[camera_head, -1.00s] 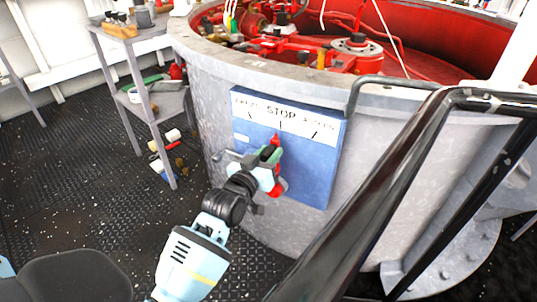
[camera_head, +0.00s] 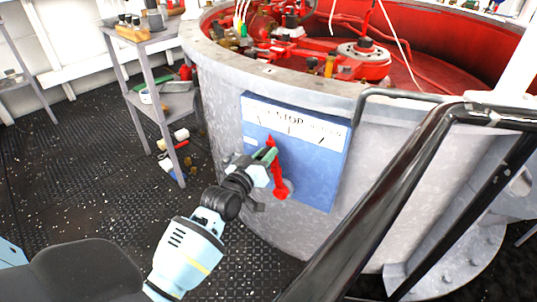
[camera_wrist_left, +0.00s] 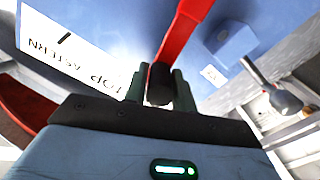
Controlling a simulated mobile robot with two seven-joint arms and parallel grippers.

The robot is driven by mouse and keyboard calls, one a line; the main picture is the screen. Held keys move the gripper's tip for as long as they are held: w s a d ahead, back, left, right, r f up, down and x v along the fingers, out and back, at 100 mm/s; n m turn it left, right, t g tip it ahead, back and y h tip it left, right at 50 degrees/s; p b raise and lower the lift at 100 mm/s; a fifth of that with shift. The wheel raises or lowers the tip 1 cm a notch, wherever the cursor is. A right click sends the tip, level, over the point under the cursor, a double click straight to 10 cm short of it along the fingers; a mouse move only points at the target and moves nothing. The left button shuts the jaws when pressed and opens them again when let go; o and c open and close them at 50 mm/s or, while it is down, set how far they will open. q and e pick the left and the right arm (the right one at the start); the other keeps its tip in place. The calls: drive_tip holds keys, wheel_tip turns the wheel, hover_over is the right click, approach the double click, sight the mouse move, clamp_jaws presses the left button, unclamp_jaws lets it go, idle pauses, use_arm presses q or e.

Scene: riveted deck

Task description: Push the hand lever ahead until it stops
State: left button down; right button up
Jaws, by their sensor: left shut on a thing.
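The red hand lever (camera_head: 279,177) stands on a blue panel (camera_head: 318,170) fixed to the grey drum's side. It leans to the left, its upper end left of the STOP mark on the white label strip (camera_head: 297,121). My left gripper (camera_head: 267,160) reaches in from the lower left and is shut on the lever's upper part, hiding some of it. In the left wrist view, the lever's red arm (camera_wrist_left: 183,32) runs down to a black grip (camera_wrist_left: 160,82) between the fingers. The label there reads upside down, with ASTERN visible. My right gripper is not in view.
A black handrail (camera_head: 380,195) crosses the right foreground close to the panel. The grey round drum (camera_head: 225,105) holds red machinery. A small metal table (camera_head: 150,42) stands at left, with loose items (camera_head: 178,150) on the deck beside it. The studded deck (camera_head: 90,170) at left is mostly clear.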

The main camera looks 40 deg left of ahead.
use_arm(q)
drive_tip(key=shift+a, duration=0.25)
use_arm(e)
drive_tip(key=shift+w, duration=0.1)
use_arm(q)
drive_tip(key=c, duration=1.2)
unclamp_jaws()
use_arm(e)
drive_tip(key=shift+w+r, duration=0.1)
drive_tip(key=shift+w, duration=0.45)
use_arm(q)
drive_tip(key=shift+s, duration=0.15)
drive_tip(key=s, duration=0.2)
drive_tip(key=s+p, duration=0.1)
drive_tip(key=s, duration=0.2)
drive_tip(key=s+p, duration=0.1)
drive_tip(key=s, duration=0.1)
drive_tip(key=shift+s+d, duration=0.3)
drive_tip(key=shift+d, duration=0.05)
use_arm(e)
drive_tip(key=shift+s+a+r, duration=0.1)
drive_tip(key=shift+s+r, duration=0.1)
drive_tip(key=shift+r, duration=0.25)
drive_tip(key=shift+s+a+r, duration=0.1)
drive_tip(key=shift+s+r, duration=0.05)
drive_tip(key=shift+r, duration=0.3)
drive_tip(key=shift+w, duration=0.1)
